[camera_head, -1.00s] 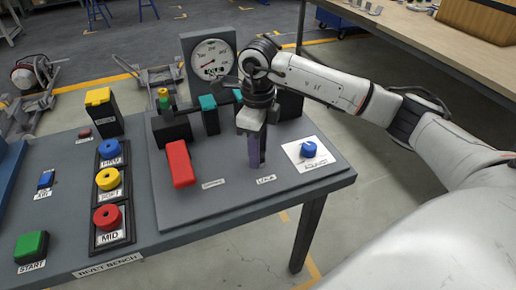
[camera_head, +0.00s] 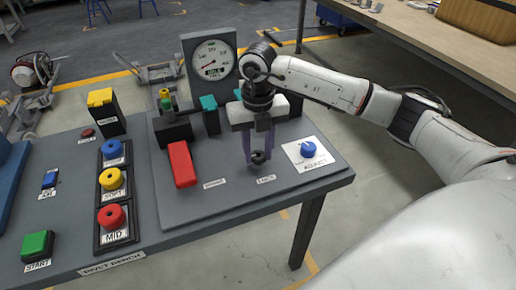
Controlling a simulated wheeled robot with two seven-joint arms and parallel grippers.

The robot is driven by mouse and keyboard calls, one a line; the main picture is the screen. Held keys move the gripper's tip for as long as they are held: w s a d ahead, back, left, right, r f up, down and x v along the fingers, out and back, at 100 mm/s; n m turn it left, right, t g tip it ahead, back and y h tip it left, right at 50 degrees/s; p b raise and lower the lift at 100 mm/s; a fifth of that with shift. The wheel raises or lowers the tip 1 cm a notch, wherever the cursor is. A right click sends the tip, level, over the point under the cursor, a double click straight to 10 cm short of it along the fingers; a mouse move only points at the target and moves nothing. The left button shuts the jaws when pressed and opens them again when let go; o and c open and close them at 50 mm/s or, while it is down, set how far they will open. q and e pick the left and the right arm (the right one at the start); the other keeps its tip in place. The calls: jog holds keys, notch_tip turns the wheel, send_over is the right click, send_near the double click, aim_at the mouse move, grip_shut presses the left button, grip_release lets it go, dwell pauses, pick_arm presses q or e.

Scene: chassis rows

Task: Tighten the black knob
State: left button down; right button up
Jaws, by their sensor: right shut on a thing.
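The black knob (camera_head: 258,157) is a small dark round piece on the grey plate, behind the small white label at the plate's front. My right gripper (camera_head: 259,155) points down over it, with its two purple fingers on the knob's left and right sides. It is shut on the knob. The gripper's body and fingers hide parts of the knob and what lies behind it. My left gripper is not in view.
A blue knob (camera_head: 308,149) on a white card stands right of my gripper. A red block (camera_head: 182,164) lies to the left. A dial gauge (camera_head: 211,59) stands behind. Coloured buttons (camera_head: 111,216) line the bench's left part.

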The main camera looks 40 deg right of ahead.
aim_at(258, 154)
jog(key=m, duration=0.3)
jog(key=m+p, duration=0.1)
jog(key=shift+w+d+r+m, duration=0.1)
jog(key=shift+w+r+m, duration=0.1)
jog(key=shift+r+m, duration=0.1)
jog(key=shift+m+p, duration=0.75)
jog(key=shift+m, duration=1.85)
jog(key=o, duration=0.9)
jog(key=shift+c, duration=0.2)
jog(key=shift+o, duration=0.9)
jog(key=shift+s+f, duration=0.1)
jog(key=shift+f, duration=0.05)
notch_tip(258, 154, up, 10)
jog(key=shift+r+b, duration=0.2)
jog(key=shift+b, duration=0.15)
